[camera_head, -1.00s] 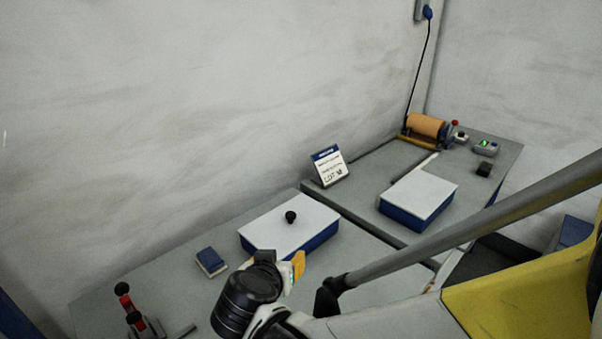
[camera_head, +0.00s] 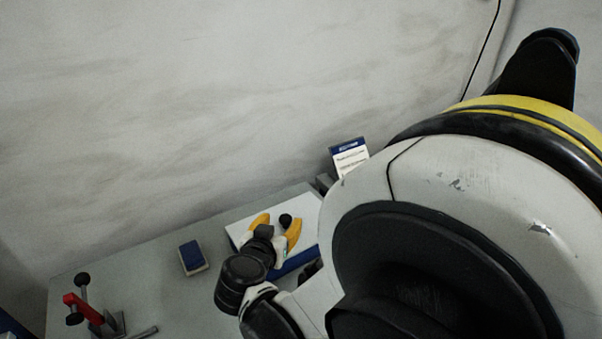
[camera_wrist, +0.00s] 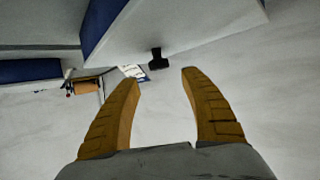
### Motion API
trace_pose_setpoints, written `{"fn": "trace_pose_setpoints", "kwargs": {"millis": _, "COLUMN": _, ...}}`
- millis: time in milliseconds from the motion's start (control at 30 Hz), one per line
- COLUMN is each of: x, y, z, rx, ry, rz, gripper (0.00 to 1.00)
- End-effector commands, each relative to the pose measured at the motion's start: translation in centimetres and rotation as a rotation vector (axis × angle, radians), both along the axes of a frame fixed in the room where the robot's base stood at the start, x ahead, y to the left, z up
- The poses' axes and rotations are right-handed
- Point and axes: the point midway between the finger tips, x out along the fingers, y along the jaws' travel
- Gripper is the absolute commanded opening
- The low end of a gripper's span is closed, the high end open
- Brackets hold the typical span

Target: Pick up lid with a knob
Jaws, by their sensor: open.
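The lid (camera_head: 309,226) is a flat white panel on a blue box, with a black knob (camera_head: 285,220) standing on it. My gripper (camera_head: 277,221) is open and empty, its two orange fingers over the lid and close to the knob. In the wrist view, the knob (camera_wrist: 157,58) appears between and just beyond the fingertips (camera_wrist: 160,77). The white lid (camera_wrist: 170,22) shows behind it, near the top. I cannot tell the exact gap between fingers and knob. My arm hides the right part of the box in the head view.
A small blue block (camera_head: 192,256) lies on the grey table (camera_head: 150,265) left of the box. A red-handled clamp (camera_head: 85,308) stands further left. A sign (camera_head: 349,158) stands behind. The wrist view also shows an orange roll (camera_wrist: 86,87) and another blue-sided box (camera_wrist: 28,70).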

Motion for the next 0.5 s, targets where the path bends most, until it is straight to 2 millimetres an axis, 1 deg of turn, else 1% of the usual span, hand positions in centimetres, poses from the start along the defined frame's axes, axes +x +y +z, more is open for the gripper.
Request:
{"fn": "trace_pose_setpoints", "kwargs": {"millis": 133, "x": 1.1, "y": -0.1, "z": -1.0, "rx": 0.001, "ry": 0.0, "rz": 0.0, "gripper": 0.53}}
{"fn": "trace_pose_setpoints", "kwargs": {"millis": 267, "x": 2.9, "y": -0.3, "z": -2.4, "rx": 0.002, "ry": 0.001, "rz": -0.002, "gripper": 0.53}}
{"fn": "trace_pose_setpoints", "kwargs": {"millis": 300, "x": 3.5, "y": -0.4, "z": -2.6, "rx": 0.001, "ry": 0.001, "rz": -0.003, "gripper": 0.53}}
{"fn": "trace_pose_setpoints", "kwargs": {"millis": 400, "x": 4.3, "y": -0.5, "z": -2.8, "rx": 0.001, "ry": 0.001, "rz": 0.0, "gripper": 0.53}}
{"fn": "trace_pose_setpoints", "kwargs": {"millis": 500, "x": 4.4, "y": -0.4, "z": -2.6, "rx": 0.001, "ry": 0.001, "rz": 0.001, "gripper": 0.53}}
